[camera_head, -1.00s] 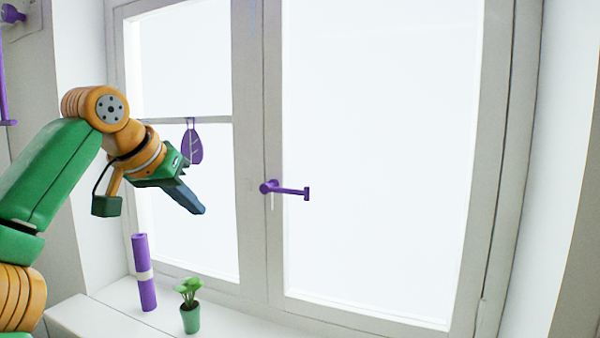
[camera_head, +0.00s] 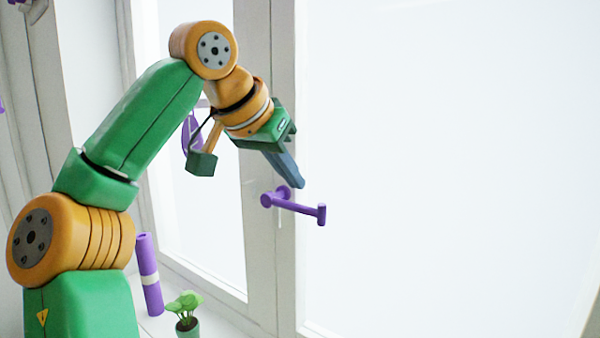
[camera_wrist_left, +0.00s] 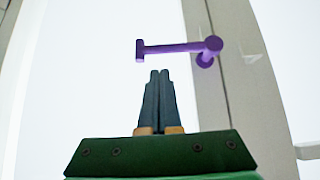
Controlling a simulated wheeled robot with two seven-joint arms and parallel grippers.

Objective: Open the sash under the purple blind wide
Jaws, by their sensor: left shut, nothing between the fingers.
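A tall window with a white frame fills the head view; its right sash (camera_head: 440,170) carries a purple lever handle (camera_head: 300,207) on the frame's middle upright. The lever sticks out to the right, about level. The sash looks closed. No purple blind shows in either view. My left gripper (camera_head: 298,184) is shut and empty, its dark fingers pointing down and right just above the handle. In the left wrist view the fingertips (camera_wrist_left: 160,73) are together, just below the handle's lever (camera_wrist_left: 175,47) in the picture. I cannot tell whether they touch. My right gripper is not in view.
A purple roll with a pale band (camera_head: 150,275) and a green potted plant (camera_head: 186,308) stand on the sill at the lower left. A purple leaf-shaped hanger (camera_head: 190,134) is partly hidden behind my left arm. The space in front of the right sash is clear.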

